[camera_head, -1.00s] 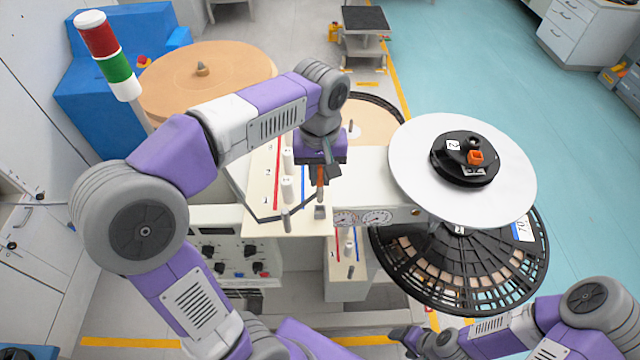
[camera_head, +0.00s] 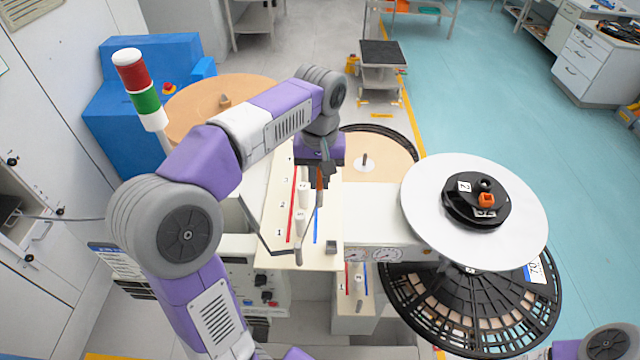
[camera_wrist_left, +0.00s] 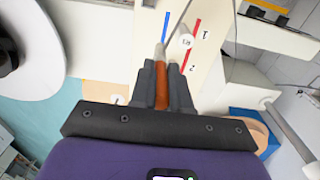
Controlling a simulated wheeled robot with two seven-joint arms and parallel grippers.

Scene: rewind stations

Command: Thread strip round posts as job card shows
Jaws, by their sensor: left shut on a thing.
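My left gripper (camera_head: 319,178) is shut on a slim orange-brown piece (camera_head: 319,195), held over the cream post board (camera_head: 275,252). In the left wrist view, the orange-brown piece (camera_wrist_left: 161,85) points away between the fingers, with a grey tip. White posts stand close by, an upper one (camera_head: 303,187) and a lower one (camera_head: 299,216). A thin dark strip (camera_head: 262,240) bends around the board's lower left side, near a grey post (camera_head: 298,257). I cannot tell whether it joins the held piece. My right gripper is out of view.
A white disc (camera_head: 425,205) with a black hub stands right of the board, above a black slotted reel (camera_head: 430,318). A red-green signal lamp (camera_head: 140,88) stands at left. A blue-headed sheet (camera_head: 112,262) is too small to read.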

